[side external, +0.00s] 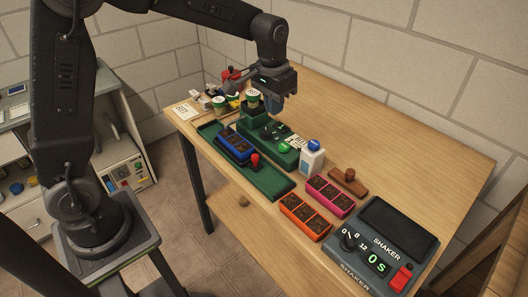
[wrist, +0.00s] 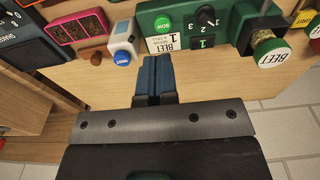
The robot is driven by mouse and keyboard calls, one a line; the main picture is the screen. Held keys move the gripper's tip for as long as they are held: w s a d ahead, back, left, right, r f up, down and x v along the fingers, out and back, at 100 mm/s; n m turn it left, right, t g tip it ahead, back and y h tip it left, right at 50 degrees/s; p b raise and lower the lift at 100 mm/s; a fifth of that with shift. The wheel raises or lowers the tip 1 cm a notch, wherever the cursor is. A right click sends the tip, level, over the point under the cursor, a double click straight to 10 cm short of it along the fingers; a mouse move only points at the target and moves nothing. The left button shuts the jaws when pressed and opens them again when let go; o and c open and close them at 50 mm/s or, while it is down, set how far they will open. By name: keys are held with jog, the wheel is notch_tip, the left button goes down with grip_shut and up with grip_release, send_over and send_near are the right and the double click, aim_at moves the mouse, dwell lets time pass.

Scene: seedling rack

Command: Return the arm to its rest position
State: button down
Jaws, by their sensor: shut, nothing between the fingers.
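My gripper (wrist: 155,80) is shut and empty, its two blue fingers pressed together in the wrist view. In the side external view my gripper (side external: 276,112) hangs over the back part of the wooden table (side external: 400,140), behind the green sowing machine (side external: 270,145). The arm reaches over from the left. In the wrist view the green machine (wrist: 226,8) lies just beyond the fingertips, with a "BEET 1" card (wrist: 166,43) on it.
A white bottle (side external: 312,160) with a blue cap, pink tray (side external: 330,195), orange tray (side external: 305,216), blue tray (side external: 233,145), wooden tamper (side external: 348,180) and shaker (side external: 380,245) stand on the table. Seed jars (side external: 220,105) stand at the far left end. The table's back right is clear.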

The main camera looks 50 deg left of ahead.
jog(key=s+r+t, duration=0.2)
jog(key=s+r, duration=0.1)
jog(key=s, duration=0.8)
jog(key=s+r+t, duration=0.2)
jog(key=s+r, duration=0.1)
jog(key=s, duration=0.9)
jog(key=shift+s+r+t, duration=0.2)
jog(key=shift+r+t, duration=0.05)
jog(key=shift+t, duration=0.05)
